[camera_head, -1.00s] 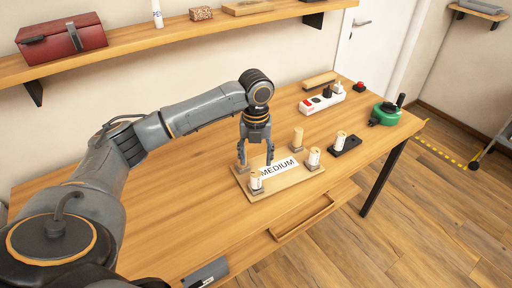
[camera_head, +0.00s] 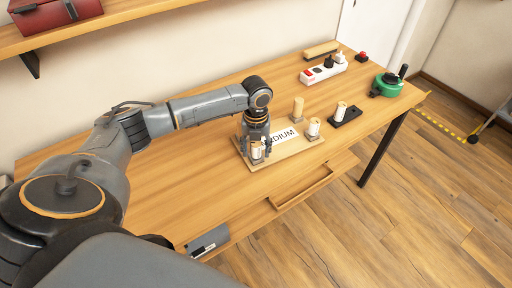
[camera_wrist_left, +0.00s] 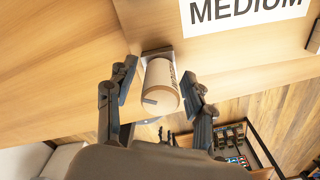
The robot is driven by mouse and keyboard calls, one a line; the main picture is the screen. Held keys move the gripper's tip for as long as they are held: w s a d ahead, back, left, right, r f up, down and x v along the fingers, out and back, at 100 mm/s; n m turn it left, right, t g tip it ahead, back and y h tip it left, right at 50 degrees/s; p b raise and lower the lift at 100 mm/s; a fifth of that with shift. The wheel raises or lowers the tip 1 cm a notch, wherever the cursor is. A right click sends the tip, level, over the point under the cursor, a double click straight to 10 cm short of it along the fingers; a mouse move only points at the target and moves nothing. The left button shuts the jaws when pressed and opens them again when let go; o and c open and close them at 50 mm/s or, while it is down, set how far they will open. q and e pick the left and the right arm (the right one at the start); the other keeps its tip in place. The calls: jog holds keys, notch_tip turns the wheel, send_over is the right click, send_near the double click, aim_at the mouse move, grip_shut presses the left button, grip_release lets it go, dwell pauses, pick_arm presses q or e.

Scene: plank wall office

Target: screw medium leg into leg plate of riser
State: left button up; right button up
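The riser (camera_head: 288,148) is a light wooden board with a "MEDIUM" label, lying on the table. Grey leg plates sit near its corners. A pale leg (camera_head: 257,151) stands on the near-left plate (camera_wrist_left: 157,53); in the wrist view the leg (camera_wrist_left: 161,88) is seen end-on. My left gripper (camera_head: 257,149) is over it, its fingers (camera_wrist_left: 158,88) open on either side, with a visible gap on the left. Other legs stand at the back (camera_head: 298,107) and right (camera_head: 314,127) of the board. Another leg (camera_head: 341,109) stands in a black holder (camera_head: 349,116). My right gripper is out of view.
A white power strip (camera_head: 322,73), a red button (camera_head: 361,57) and a green device (camera_head: 387,85) stand at the table's far right. A wooden block (camera_head: 321,48) lies behind. An open drawer (camera_head: 303,188) juts from the front edge. The table's left side is clear.

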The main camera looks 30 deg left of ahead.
pick_arm(q)
grip_shut()
jog(key=shift+r+m+p, duration=0.15)
jog(key=shift+m+p, duration=0.15)
jog(key=shift+m, duration=0.3)
jog(key=m, duration=0.2)
jog(key=shift+m+p, duration=0.3)
jog(key=shift+p, duration=0.05)
jog(key=shift+m, duration=0.7)
jog(key=m, duration=0.2)
jog(key=shift+m+p, duration=0.35)
jog(key=shift+m, duration=1.15)
